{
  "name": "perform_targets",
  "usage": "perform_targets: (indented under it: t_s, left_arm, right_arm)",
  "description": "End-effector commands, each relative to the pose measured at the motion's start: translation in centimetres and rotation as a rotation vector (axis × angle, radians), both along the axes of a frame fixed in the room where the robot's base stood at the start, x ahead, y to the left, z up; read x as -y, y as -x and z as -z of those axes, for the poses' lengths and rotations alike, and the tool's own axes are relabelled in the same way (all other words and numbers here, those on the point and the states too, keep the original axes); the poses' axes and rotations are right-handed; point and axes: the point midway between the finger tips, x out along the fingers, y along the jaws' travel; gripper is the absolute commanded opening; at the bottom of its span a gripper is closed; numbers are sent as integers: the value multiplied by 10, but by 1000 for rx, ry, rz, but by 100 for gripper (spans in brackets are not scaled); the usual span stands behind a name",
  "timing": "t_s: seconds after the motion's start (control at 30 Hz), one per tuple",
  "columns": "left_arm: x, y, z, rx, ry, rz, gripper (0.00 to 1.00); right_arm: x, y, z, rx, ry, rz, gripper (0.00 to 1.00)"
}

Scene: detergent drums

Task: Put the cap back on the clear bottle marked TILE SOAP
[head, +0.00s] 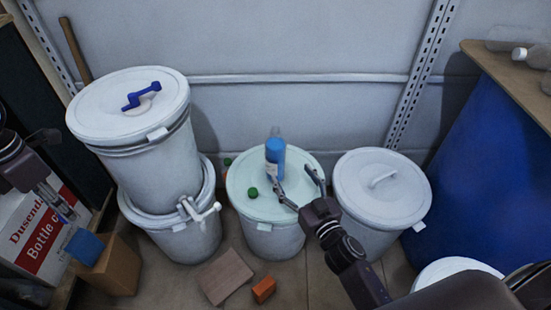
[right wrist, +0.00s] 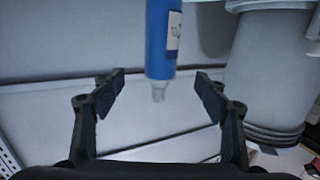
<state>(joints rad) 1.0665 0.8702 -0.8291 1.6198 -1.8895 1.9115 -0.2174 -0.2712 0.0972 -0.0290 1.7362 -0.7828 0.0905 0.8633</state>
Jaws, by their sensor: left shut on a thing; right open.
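A bottle (head: 275,158) with a blue body, a pale label and a clear, narrow top stands on the pale green lid of the middle drum. In the right wrist view the bottle (right wrist: 163,40) appears neck down, and its clear neck (right wrist: 158,92) shows no cap. The label is too small to read. A green cap (head: 253,192) lies on the lid, left of the bottle. My right gripper (head: 298,178) is open beside the bottle, not gripping it. My left gripper (head: 68,212) is shut at the far left, above a blue block; what it holds is unclear.
The middle drum lid (head: 245,207) is otherwise clear. Stacked white drums (head: 130,105) stand left, a white drum with a handle (head: 380,190) right. A cardboard box (head: 118,268), the blue block (head: 85,247) and an orange block (head: 264,290) are low in front. A blue barrel (head: 485,170) is right.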

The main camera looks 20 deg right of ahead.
Motion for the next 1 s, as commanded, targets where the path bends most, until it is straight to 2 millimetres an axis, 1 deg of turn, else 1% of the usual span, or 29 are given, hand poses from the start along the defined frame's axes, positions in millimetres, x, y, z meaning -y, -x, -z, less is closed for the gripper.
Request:
perform_targets:
  t_s: [0.27,0.37,0.5,0.6,0.7,0.8,1.0]
  left_arm:
    - [0,0,1,0,0,3,17]
    - [0,0,3,0,0,4,17]
    - [0,0,8,0,0,4,17]
    - [0,0,11,0,0,5,17]
    - [0,0,12,0,0,5,17]
    - [0,0,12,0,0,5,17]
    - [0,0,12,0,0,5,17]
  right_arm:
    - [0,-2,0,1,0,1,67]
    - [-2,-14,0,5,-1,0,67]
    - [-5,-40,2,4,1,0,67]
    - [-6,-55,3,3,2,0,67]
    - [-7,-64,3,1,0,1,67]
    - [-8,-68,3,1,0,1,67]
    - [-8,-68,2,1,0,1,67]
